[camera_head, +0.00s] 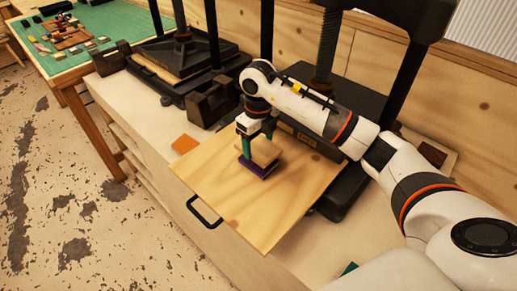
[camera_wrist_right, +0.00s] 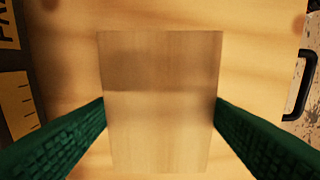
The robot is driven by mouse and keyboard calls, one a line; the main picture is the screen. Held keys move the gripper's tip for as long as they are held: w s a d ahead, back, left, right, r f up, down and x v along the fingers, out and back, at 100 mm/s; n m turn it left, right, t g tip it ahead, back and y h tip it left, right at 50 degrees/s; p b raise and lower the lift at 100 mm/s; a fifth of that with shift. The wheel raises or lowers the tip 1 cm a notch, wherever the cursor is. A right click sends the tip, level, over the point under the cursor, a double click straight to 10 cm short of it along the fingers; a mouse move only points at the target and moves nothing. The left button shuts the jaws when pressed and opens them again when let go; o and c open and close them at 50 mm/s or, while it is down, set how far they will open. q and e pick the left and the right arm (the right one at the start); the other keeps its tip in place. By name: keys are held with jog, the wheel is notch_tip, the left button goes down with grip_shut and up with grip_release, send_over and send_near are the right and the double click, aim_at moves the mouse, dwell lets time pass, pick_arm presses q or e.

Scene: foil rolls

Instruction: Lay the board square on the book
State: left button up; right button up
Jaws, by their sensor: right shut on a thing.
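A small pale wooden board (camera_head: 266,151) is held between the green fingers of my right gripper (camera_head: 256,146). In the right wrist view the board (camera_wrist_right: 160,100) fills the space between the two fingers (camera_wrist_right: 160,108), its edges roughly straight in the picture. The purple book (camera_head: 257,170) lies flat on a wide plywood sheet (camera_head: 220,190), directly under or just below the board. I cannot tell whether board and book touch. The book is hidden behind the board in the wrist view. My left gripper is not in view.
An orange square (camera_head: 184,144) lies to the left. A second press (camera_head: 183,55) and a green-topped table (camera_head: 110,25) are further left.

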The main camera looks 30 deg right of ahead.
aim_at(258, 147)
notch_tip(258, 147, down, 3)
jog(key=shift+f+p, duration=0.1)
jog(key=shift+p, duration=0.5)
jog(key=shift+f, duration=0.3)
jog(key=shift+f, duration=0.1)
jog(key=shift+f+b, duration=0.15)
jog(key=shift+b, duration=0.15)
jog(key=o, duration=1)
